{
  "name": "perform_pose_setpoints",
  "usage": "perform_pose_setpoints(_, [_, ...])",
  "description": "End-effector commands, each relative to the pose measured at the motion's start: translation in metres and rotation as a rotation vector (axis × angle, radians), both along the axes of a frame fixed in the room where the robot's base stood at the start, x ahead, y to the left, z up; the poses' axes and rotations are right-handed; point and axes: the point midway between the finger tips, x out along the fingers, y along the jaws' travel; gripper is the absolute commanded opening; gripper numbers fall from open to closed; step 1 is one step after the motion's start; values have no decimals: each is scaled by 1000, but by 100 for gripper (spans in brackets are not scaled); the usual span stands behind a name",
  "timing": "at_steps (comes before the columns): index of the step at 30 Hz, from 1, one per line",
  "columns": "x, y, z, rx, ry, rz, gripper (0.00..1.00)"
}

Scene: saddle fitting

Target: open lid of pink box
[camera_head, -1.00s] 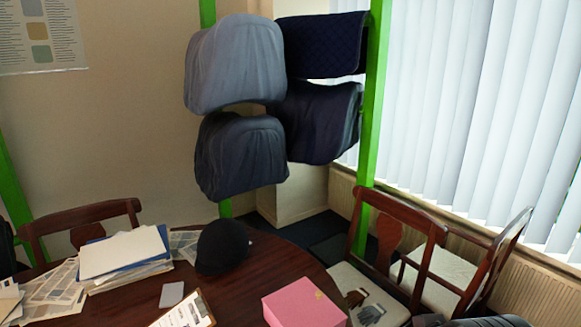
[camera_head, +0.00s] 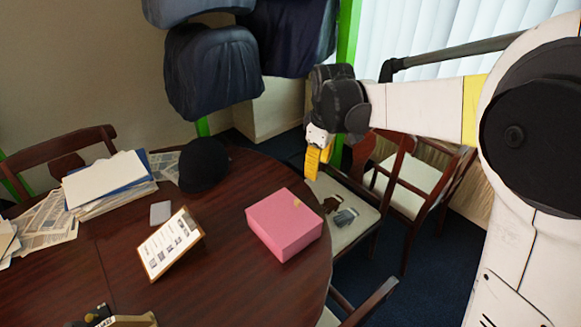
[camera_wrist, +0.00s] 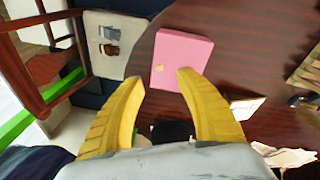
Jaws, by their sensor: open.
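The pink box (camera_head: 284,224) sits near the right edge of the round wooden table, its lid closed. A small gold clasp or emblem shows on it, at the edge of the top. In the wrist view the pink box (camera_wrist: 184,58) lies just beyond the fingers, its small gold mark towards the left. My gripper (camera_head: 316,160) has yellow fingers and hangs above and behind the box, past the table edge near a chair. In the wrist view my gripper (camera_wrist: 160,82) is open and empty, its fingertips apart and the right one overlapping the view of the box.
On the wooden table (camera_head: 110,265) stand a clipboard (camera_head: 172,243), a grey card (camera_head: 160,212), a black riding hat (camera_head: 204,165) and stacked papers (camera_head: 108,183). A chair (camera_head: 350,208) with gloves on its seat stands right of the table. Saddle covers (camera_head: 213,72) hang behind.

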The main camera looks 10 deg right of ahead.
Motion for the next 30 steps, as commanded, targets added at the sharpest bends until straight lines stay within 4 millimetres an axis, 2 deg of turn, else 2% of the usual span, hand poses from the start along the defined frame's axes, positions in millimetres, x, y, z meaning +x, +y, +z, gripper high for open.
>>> perform_pose_setpoints(1, [20,7,-12,-12,27,62,43])
perform_pose_setpoints(3, [40,15,-32,-29,67,153,43])
perform_pose_setpoints(9, [76,33,-87,-55,154,354,43])
perform_pose_setpoints(14, [85,39,-109,-61,184,427,43])
perform_pose_setpoints(20, [86,40,-134,-62,189,440,43])
perform_pose_setpoints(30, [86,40,-199,-62,188,438,43])
